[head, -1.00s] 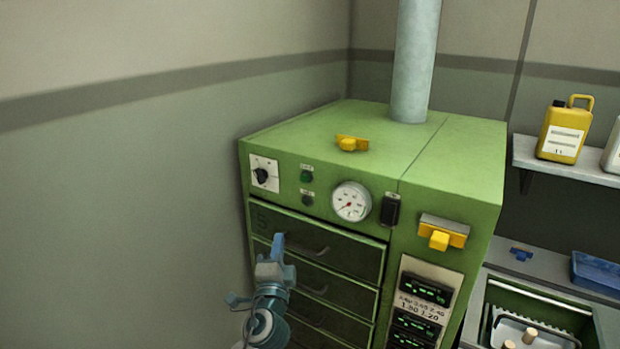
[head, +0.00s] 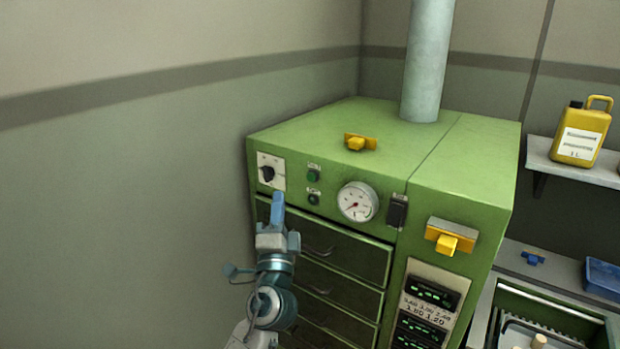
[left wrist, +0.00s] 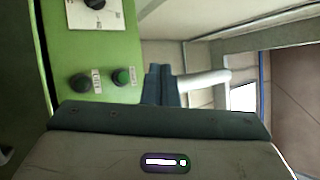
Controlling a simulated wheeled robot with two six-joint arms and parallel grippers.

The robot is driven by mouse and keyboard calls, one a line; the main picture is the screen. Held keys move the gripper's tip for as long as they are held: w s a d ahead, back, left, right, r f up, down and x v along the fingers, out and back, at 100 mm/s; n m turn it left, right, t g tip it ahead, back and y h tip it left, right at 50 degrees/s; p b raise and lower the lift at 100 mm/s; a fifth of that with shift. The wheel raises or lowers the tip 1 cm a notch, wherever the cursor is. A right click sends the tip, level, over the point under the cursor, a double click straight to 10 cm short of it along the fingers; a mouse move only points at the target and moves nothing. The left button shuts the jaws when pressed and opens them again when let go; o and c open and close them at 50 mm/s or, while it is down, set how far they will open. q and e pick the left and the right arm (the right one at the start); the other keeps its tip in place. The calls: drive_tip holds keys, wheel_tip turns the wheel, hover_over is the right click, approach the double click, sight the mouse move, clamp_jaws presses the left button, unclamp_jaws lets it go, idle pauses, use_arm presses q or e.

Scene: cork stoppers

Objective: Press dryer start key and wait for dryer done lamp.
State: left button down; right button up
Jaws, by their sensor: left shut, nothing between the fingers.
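The green dryer cabinet (head: 465,175) has a control panel on its upper front. A round green key (head: 313,176) sits there, with a dark round lamp (head: 313,198) below it that looks unlit; their labels are too small to read. Both show in the left wrist view, the green key (left wrist: 121,77) beside the dark lamp (left wrist: 82,82). My left gripper (head: 278,203) is shut and empty, fingers pointing up, in front of the top drawer, below and left of the lamp. Its fingertips (left wrist: 160,72) show apart from the key in the left wrist view. My right gripper is not in view.
A rotary knob (head: 268,173) is left of the key, a round gauge (head: 357,201) and black switch (head: 397,211) to its right. Drawer handles (head: 318,250) stick out below the panel. A yellow handle (head: 450,238) is farther right. Open room lies left, before the wall.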

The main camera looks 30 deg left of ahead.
sight(311, 177)
use_arm(q)
drive_tip(key=w, duration=0.8)
drive_tip(key=shift+d+b, duration=0.35)
drive_tip(key=shift+b, duration=0.1)
drive_tip(key=shift+w, duration=0.15)
idle(1.4)
drive_tip(key=shift+w, duration=0.3)
drive_tip(key=shift+w+b, duration=0.4)
drive_tip(key=shift+b, duration=0.15)
idle(0.5)
drive_tip(key=shift+s, duration=0.85)
